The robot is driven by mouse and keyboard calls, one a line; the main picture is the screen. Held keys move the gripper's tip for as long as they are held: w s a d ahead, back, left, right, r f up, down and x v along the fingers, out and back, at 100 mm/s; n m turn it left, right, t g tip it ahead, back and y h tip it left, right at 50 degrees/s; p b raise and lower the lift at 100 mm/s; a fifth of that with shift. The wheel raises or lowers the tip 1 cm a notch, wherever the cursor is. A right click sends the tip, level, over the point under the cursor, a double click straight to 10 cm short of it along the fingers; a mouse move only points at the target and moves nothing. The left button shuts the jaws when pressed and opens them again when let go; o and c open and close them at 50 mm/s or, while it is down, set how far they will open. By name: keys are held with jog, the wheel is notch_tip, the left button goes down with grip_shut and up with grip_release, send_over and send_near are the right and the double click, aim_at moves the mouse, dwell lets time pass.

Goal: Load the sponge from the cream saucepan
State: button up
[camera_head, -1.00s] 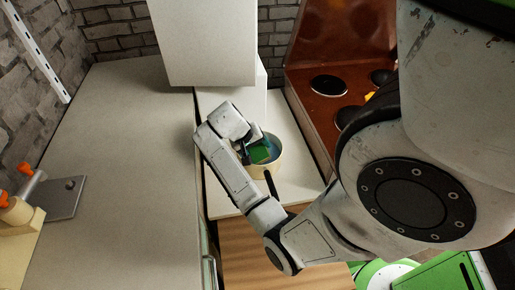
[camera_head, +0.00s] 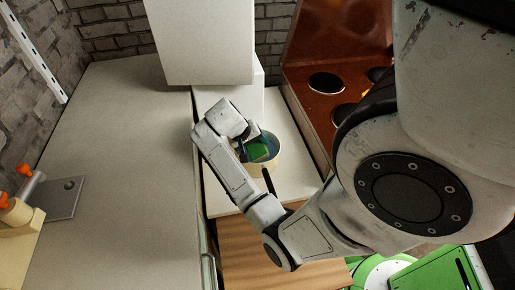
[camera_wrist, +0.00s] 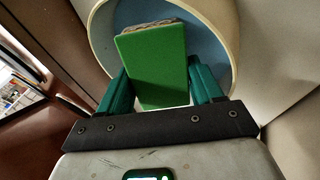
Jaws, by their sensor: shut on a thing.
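The cream saucepan (camera_head: 268,165) stands on the white counter section beside the stove, its dark handle pointing toward me. Its inside is blue-grey, and its rim arcs around the top of the wrist view (camera_wrist: 233,50). The green sponge (camera_wrist: 155,62) has a pale, rough far edge and lies between the two teal fingers of my gripper (camera_wrist: 160,92). My gripper is shut on it at the saucepan's mouth. In the head view the sponge (camera_head: 258,152) shows as a green patch over the opening. I cannot tell whether it touches the saucepan's wall or bottom.
A white cabinet (camera_head: 202,40) hangs close above and behind the saucepan. The brown stove (camera_head: 312,60) with dark burners is at the right.

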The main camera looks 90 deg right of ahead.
aim_at(254, 144)
jog(key=shift+r+p, duration=3.75)
jog(key=shift+r, duration=0.1)
